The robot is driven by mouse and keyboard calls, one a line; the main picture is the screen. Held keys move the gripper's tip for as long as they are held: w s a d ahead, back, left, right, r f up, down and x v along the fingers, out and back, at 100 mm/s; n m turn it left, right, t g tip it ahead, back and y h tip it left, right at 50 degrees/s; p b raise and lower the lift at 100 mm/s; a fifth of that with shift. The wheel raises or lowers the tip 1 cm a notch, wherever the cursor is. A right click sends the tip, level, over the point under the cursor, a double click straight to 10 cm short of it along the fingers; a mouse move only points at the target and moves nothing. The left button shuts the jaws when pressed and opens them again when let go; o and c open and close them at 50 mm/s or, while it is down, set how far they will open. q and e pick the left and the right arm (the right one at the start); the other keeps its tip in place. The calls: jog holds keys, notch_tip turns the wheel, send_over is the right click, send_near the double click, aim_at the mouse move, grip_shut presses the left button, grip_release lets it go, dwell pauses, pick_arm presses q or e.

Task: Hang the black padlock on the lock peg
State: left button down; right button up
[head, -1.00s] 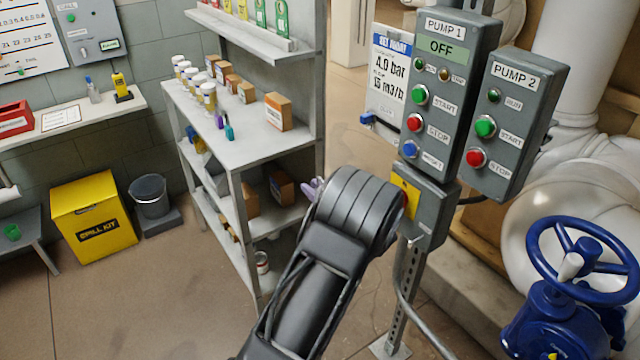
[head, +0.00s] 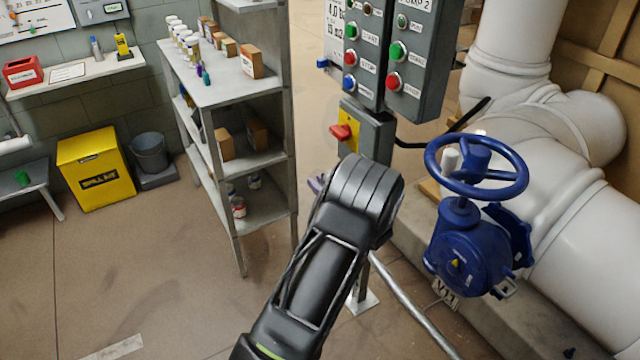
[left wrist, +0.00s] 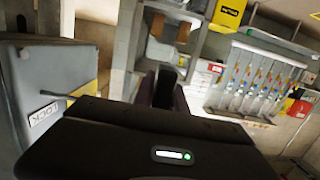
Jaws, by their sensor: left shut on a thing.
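My left arm reaches in from the bottom of the head view, and its wrist hides most of my left gripper; a bit of purple (head: 316,184) shows past it. In the left wrist view my left gripper (left wrist: 165,92) is shut on a small black thing, which I take for the black padlock (left wrist: 164,86); its shackle is not clear. A grey box with a red handle on a yellow plate (head: 345,132) is mounted below the pump panels. In the left wrist view a grey box (left wrist: 50,90) bears a label reading LOCK. My right gripper is not in view.
A blue handwheel valve (head: 470,215) and white pipes (head: 570,190) stand to the right. A grey shelf (head: 240,110) with bottles and cartons stands behind to the left. A yellow spill kit (head: 95,170) and a bucket (head: 150,155) are farther left. The floor between is clear.

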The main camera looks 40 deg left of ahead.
pick_arm(q)
jog(key=shift+w+d, duration=0.1)
jog(key=shift+w, duration=0.1)
jog(key=w, duration=0.1)
jog(key=w+d+b, duration=0.1)
jog(key=w, duration=0.3)
jog(key=shift+d+f+b, duration=0.2)
jog(key=shift+d+b, duration=0.05)
jog(key=shift+b, duration=0.15)
jog(key=shift+w+d+f+b, duration=0.1)
jog(key=shift+w+d+b, duration=0.05)
jog(key=shift+w+b, duration=0.25)
dwell(1.2)
jog(key=shift+w+d, duration=0.2)
jog(key=shift+w, duration=0.5)
jog(key=shift+w+b, duration=0.25)
jog(key=shift+b, duration=0.15)
jog(key=shift+w+d, duration=0.25)
jog(key=shift+w, duration=0.25)
